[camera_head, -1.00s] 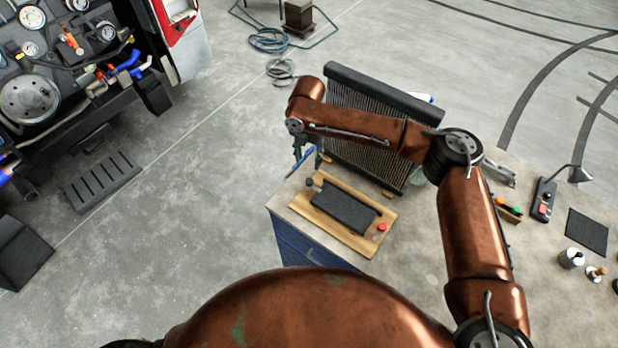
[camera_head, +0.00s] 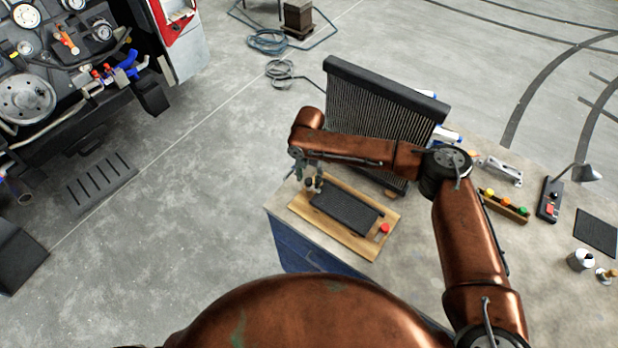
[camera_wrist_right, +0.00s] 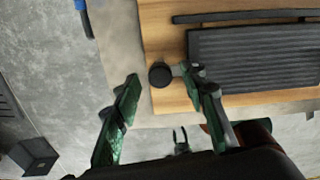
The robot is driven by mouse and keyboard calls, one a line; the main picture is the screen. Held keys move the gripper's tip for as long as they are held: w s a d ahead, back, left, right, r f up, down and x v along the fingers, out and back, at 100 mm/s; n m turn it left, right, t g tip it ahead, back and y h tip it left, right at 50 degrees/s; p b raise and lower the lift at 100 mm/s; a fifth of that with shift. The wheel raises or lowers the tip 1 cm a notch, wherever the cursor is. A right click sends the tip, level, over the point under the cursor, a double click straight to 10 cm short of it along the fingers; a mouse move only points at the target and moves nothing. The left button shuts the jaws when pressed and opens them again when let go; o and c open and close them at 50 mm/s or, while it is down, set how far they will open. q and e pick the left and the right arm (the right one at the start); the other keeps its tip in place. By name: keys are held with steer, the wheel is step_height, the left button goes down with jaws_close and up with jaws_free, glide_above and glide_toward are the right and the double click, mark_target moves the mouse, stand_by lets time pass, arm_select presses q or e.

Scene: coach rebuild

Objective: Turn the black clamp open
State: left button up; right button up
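A wooden board (camera_head: 340,235) lies on the workbench with a flat black ribbed block (camera_head: 344,212) on it. The black clamp, with a round black knob (camera_wrist_right: 161,75), sits at the board's left end in the right wrist view. My right gripper (camera_head: 307,179) is low over that end and covers most of the clamp in the head view. In the right wrist view my right gripper (camera_wrist_right: 163,84) is open, with green fingers spread apart and the knob showing between the tips. The right-hand finger overlaps the clamp's arm; I cannot tell whether they touch.
A red knob (camera_head: 384,229) stands at the board's right end. A tall finned radiator (camera_head: 375,110) stands close behind the board and my right arm. A block with coloured buttons (camera_head: 505,206) and a lamp (camera_head: 586,173) are farther right. Bare benchtop (camera_head: 420,235) lies right of the board.

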steer(key=shift+f, duration=0.2)
steer(key=shift+c, duration=0.3)
jaws_close()
